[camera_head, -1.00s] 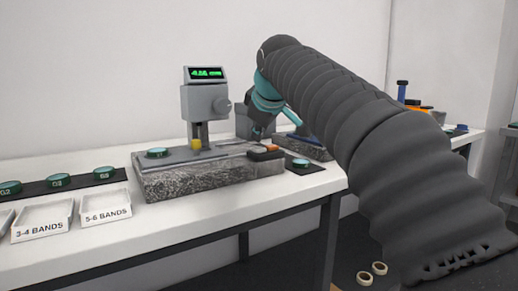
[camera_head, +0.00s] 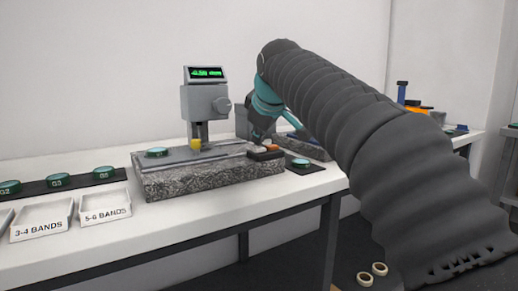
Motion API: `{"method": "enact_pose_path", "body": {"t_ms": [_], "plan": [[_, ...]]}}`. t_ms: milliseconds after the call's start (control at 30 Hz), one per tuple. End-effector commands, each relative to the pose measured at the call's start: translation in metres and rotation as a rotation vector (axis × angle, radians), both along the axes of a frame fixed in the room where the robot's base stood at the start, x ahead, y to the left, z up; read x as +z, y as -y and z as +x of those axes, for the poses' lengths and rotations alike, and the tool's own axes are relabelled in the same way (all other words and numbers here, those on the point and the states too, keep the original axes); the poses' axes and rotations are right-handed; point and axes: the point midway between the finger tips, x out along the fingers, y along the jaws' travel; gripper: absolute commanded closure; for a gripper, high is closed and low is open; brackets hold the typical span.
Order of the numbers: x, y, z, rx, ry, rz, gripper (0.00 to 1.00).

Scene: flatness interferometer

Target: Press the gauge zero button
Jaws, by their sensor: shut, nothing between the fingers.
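The gauge (camera_head: 205,101) is a grey head with a lit green display (camera_head: 206,73), standing on a speckled granite base (camera_head: 205,182). A small dark box (camera_head: 265,156) sits at the right end of the base, with a pale button (camera_head: 258,149) and an orange button (camera_head: 271,146) on top. I cannot read which one is the zero button. My gripper (camera_head: 254,141) is shut and empty, pointing down just above the pale button. Whether it touches is too small to tell.
A green-topped disc (camera_head: 156,152) lies on the base's left part, and another (camera_head: 300,163) on a dark pad at right. Labelled white trays (camera_head: 42,220) and a dark strip with several discs stand at left. Behind my arm is another dark block (camera_head: 312,147).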

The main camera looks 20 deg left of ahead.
Motion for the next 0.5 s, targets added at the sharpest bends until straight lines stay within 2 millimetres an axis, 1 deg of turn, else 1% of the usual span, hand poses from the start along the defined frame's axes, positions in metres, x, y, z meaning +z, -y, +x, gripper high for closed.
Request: {"method": "enact_pose_path", "body": {"t_ms": [500], "plan": [[-0.0051, 0.0, 0.0, 0.0, 0.0, 0.0, 1.0]]}}
